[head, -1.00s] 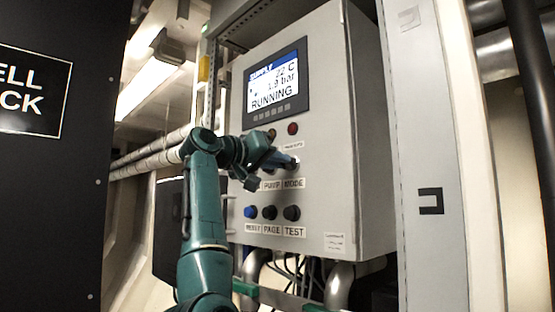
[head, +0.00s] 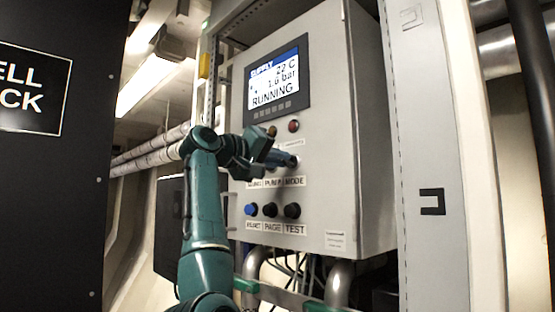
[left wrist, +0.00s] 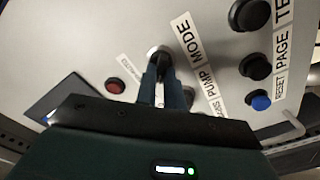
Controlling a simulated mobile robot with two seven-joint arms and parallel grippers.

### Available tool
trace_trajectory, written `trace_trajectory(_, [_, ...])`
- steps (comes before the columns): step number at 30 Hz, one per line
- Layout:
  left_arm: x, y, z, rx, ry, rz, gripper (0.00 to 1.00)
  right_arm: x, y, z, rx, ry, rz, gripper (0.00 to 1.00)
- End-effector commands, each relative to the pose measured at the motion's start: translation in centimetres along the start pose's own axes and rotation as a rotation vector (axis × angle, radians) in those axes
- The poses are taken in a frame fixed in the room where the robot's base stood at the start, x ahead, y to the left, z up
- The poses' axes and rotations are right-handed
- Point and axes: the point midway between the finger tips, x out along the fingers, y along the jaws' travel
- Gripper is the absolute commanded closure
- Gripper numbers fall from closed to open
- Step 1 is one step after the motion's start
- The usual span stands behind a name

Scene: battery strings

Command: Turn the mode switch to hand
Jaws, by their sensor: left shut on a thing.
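The grey control cabinet (head: 328,205) carries the mode switch above its "MODE" label (head: 294,181). My left gripper (head: 290,161) is at that switch, with its fingers pointing at the panel. In the left wrist view the fingers (left wrist: 167,92) are closed around the dark knob of the mode switch (left wrist: 160,56), whose round collar shows at the panel. The fingers hide most of the knob in the head view, so I cannot tell its exact setting. My right gripper is not in view.
A screen (head: 276,82) reads "RUNNING". A red lamp (head: 293,126) sits above the switches. Below are a blue button (head: 250,209) and black PAGE (head: 270,210) and TEST (head: 292,211) buttons. A dark panel (head: 60,200) stands at the left.

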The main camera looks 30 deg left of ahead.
Motion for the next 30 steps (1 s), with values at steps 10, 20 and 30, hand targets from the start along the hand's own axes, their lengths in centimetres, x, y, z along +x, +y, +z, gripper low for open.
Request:
trace_trajectory(10, [0.1,-0.1,0.1,-0.002,-0.003,0.000,0.69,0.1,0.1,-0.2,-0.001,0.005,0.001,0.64])
trace_trajectory(20, [-0.5,-0.1,0.1,0.000,0.001,0.001,0.68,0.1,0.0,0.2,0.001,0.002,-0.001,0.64])
trace_trajectory(30, [-7.1,-0.4,0.2,0.001,0.004,0.001,0.68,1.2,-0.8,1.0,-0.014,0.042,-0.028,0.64])
